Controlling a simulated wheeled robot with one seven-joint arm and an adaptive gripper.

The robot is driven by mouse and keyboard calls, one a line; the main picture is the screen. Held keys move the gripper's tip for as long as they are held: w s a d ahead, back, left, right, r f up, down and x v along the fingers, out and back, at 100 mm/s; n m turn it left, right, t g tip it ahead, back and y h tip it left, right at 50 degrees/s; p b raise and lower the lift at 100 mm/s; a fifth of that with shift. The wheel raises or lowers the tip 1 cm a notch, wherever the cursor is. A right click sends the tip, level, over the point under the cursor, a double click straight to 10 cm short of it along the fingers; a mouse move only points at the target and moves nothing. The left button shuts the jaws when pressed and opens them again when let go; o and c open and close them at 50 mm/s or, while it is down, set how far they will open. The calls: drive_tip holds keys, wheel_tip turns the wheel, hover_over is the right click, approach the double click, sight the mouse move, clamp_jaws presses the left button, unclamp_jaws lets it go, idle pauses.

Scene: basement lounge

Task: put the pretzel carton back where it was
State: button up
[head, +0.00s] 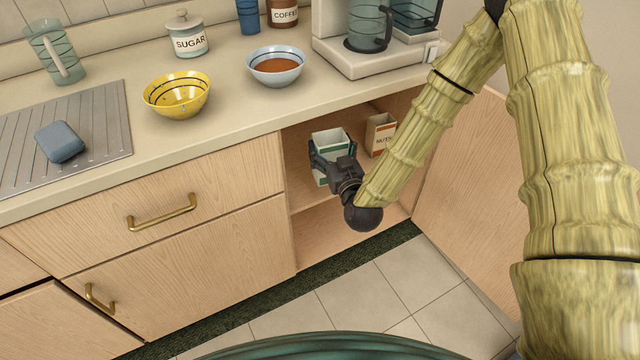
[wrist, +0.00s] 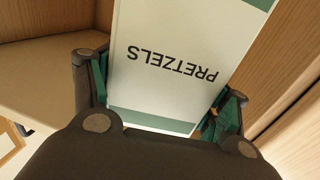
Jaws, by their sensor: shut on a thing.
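The pretzel carton (head: 330,140) is white with green bands and stands on the upper shelf inside the open cabinet below the counter. The wrist view shows its face (wrist: 180,70) with "PRETZELS" upside down. My gripper (head: 331,160) reaches into the cabinet and is shut on the carton, one finger on each side. In the wrist view the two green finger pads of my gripper (wrist: 164,95) press along the carton's edges. Whether the carton's base touches the shelf is hidden.
A white and orange carton marked "NUTS" (head: 379,134) stands to the right on the shelf. The cabinet door (head: 470,190) hangs open at the right. Below is an empty lower compartment (head: 320,235). A yellow bowl (head: 177,95) and a soup bowl (head: 275,68) stand on the counter.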

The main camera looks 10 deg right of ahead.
sight(323, 180)
drive_tip(key=shift+n+y, duration=0.5)
drive_tip(key=shift+y, duration=0.2)
drive_tip(key=shift+s+a+f+b, duration=0.1)
drive_tip(key=shift+a+f+b, duration=0.15)
drive_tip(key=shift+f+b, duration=0.95)
drive_tip(key=shift+s+a+f+b, duration=0.1)
drive_tip(key=shift+a+f+b, duration=0.25)
drive_tip(key=shift+b, duration=1.6)
drive_tip(key=shift+s+a+f+b, duration=0.15)
drive_tip(key=shift+f+b, duration=0.75)
drive_tip(key=shift+b, duration=0.65)
drive_tip(key=shift+n+g+y, duration=0.3)
drive_tip(key=shift+n+y, duration=0.2)
drive_tip(key=shift+y, duration=0.3)
drive_tip(key=f+b, duration=0.1)
drive_tip(key=b, duration=0.2)
drive_tip(key=a+f+b, duration=0.1)
drive_tip(key=b, duration=0.2)
drive_tip(key=s+f+b, duration=0.1)
drive_tip(key=b, duration=0.2)
drive_tip(key=shift+s+a+f, duration=0.1)
drive_tip(key=shift+a+f, duration=0.1)
drive_tip(key=shift+f, duration=0.2)
